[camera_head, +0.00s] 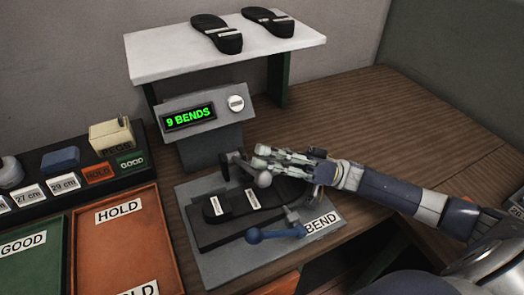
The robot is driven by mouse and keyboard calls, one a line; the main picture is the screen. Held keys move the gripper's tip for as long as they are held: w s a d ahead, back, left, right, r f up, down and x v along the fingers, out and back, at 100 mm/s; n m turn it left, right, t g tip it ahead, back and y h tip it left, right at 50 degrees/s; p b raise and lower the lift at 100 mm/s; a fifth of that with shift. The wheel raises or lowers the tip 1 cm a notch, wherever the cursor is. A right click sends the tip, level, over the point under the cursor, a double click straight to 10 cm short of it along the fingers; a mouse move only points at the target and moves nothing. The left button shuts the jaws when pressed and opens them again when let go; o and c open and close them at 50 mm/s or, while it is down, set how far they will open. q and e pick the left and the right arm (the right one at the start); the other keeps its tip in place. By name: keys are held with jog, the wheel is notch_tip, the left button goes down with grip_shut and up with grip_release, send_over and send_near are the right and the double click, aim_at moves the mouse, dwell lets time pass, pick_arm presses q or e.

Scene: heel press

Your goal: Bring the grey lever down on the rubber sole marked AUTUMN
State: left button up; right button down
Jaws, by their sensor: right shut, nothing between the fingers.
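A black rubber sole (232,206) with white labels lies on the grey press base (213,262); its label text is too small to read. A grey lever (264,179) with a round knob stands over the sole, near the press column. My right gripper (257,158) is shut and empty beside the top of the lever; I cannot tell whether it touches it. A blue-handled clamp (275,234) sits at the front of the base by the BEND label (321,222). The display (188,116) reads 9 BENDS. My left gripper is not in view.
A white shelf (165,57) behind the press carries two more black soles (217,33) (268,20). At left are an orange HOLD tray (130,246), a green GOOD tray (35,270) and a dark rack with labelled blocks (111,137). The wooden table at right (420,120) is clear.

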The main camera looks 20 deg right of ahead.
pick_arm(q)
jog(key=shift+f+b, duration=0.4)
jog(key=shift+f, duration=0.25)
pick_arm(e)
jog(key=shift+s+f, duration=0.75)
jog(key=shift+f, duration=0.25)
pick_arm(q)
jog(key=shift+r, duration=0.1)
pick_arm(e)
jog(key=shift+r, duration=0.1)
pick_arm(q)
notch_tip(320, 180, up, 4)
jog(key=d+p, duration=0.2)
jog(key=p, duration=0.2)
pick_arm(e)
notch_tip(320, 180, up, 4)
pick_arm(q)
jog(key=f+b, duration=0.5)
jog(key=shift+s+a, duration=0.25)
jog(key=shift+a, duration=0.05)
pick_arm(e)
jog(key=w+v, duration=0.2)
jog(key=v, duration=0.8)
jog(key=shift+w+d+f, duration=0.3)
jog(key=shift+d+f, duration=0.1)
jog(key=shift+f, duration=0.1)
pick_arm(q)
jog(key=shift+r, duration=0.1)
pick_arm(e)
jog(key=shift+r, duration=0.15)
